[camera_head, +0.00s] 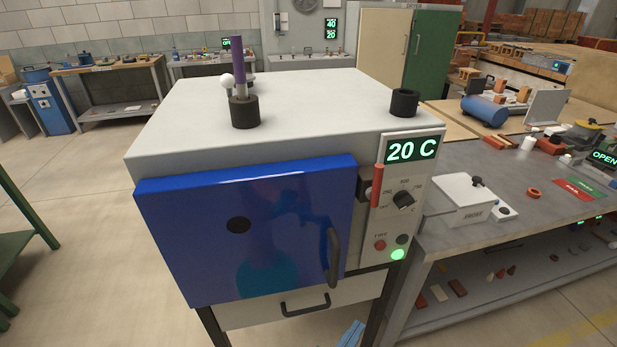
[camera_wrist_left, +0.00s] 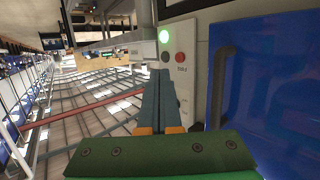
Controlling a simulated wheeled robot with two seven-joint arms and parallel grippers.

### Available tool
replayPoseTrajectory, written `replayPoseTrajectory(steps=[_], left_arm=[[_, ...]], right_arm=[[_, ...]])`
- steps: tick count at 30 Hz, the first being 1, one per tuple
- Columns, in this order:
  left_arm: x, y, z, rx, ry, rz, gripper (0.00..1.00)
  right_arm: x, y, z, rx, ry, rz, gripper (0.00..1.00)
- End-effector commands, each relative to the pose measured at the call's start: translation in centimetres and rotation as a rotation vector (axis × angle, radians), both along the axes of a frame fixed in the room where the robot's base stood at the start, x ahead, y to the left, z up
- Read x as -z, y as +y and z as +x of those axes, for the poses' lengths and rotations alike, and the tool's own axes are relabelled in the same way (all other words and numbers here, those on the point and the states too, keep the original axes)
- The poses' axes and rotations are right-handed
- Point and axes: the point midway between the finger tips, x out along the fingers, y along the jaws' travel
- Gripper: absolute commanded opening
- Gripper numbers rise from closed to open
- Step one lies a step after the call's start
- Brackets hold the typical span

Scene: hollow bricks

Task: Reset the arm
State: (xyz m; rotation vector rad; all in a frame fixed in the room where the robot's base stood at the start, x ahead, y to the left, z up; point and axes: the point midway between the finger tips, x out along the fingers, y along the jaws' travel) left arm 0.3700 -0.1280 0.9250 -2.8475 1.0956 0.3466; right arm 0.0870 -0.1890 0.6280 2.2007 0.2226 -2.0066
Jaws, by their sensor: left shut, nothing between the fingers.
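My left gripper (camera_wrist_left: 160,75) is shut and empty in the left wrist view, its two blue-grey fingers together. The fingertips (camera_head: 352,333) show at the bottom edge of the head view, below the kiln's front. The kiln (camera_head: 290,100) is a large grey box with a shut blue door (camera_head: 190,250) and a dark door handle (camera_head: 333,257). Its control panel (camera_head: 375,222) reads 20 C and has a dial, a red button and a lit green lamp. In the wrist view the panel (camera_wrist_left: 178,85) and the blue door (camera_wrist_left: 270,70) are close to the fingers. My right gripper is not in view.
A grey workbench (camera_head: 480,160) with a small white box (camera_head: 462,196), bricks and signs stands right of the kiln. A drawer (camera_head: 275,312) sits under the door. A green table (camera_head: 15,240) is at the far left. The floor (camera_head: 90,200) between is clear.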

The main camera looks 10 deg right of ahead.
Motion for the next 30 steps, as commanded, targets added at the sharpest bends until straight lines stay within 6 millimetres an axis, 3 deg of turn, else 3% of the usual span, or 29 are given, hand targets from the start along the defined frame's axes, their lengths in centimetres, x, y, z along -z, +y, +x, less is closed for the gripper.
replayPoseTrajectory(steps=[1,4,6,9,12,15,18,21,30], left_arm=[[4.9,2.5,-0.8,-0.038,0.102,0.069,0.0],[13.6,8.4,-3.7,-0.121,0.314,0.202,0.0],[18.9,12.9,-6.9,-0.182,0.464,0.288,0.0],[24.9,19.5,-12.9,-0.268,0.678,0.403,0.0],[28.6,25.1,-19.3,-0.348,0.867,0.495,0.0],[30.3,29.0,-24.5,-0.407,1.007,0.558,0.0],[30.8,31.1,-27.6,-0.441,1.086,0.591,0.0],[31.0,31.7,-28.5,-0.452,1.111,0.6,0.0],[31.0,31.7,-28.5,-0.452,1.111,0.6,0.0]], right_arm=[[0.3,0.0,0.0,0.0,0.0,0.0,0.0],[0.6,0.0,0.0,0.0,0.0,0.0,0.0],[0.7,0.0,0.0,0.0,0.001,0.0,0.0],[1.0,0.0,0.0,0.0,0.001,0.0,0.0],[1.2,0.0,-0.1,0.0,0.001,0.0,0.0],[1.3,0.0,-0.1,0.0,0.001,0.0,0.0],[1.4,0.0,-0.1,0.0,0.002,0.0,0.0],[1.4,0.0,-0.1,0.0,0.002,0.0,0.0],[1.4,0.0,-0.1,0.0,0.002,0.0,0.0]])
